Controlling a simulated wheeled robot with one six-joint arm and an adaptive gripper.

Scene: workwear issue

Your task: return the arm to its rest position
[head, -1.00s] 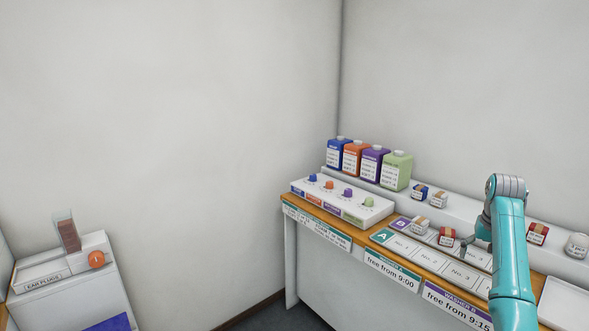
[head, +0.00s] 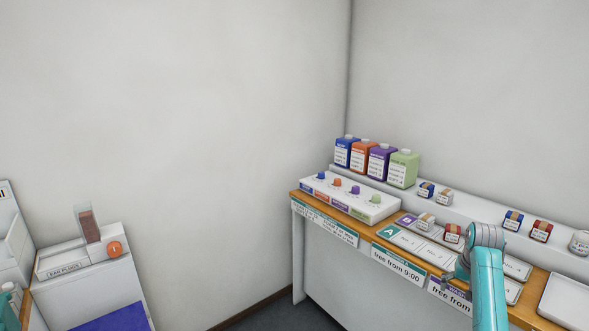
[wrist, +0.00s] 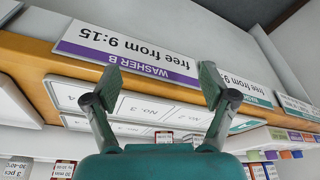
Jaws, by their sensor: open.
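My teal arm (head: 487,290) stands at the lower right in the head view, bent at its grey joint (head: 486,236). My gripper (head: 450,276) hangs small and dark at the bench's front edge, in front of the labels. In the wrist view my gripper (wrist: 160,82) has its two fingers spread wide with nothing between them. Beyond the fingers, upside down, are the purple-striped WASHER B sign (wrist: 125,50) and a white card marked No. 3 (wrist: 140,107).
The bench (head: 385,226) carries washer trays, small labelled blocks (head: 453,233), a knob panel (head: 350,196) and several coloured bottles (head: 381,162). An empty white tray (head: 566,301) lies at right. An ear plug dispenser (head: 85,248) stands at left. Floor (head: 285,316) shows between.

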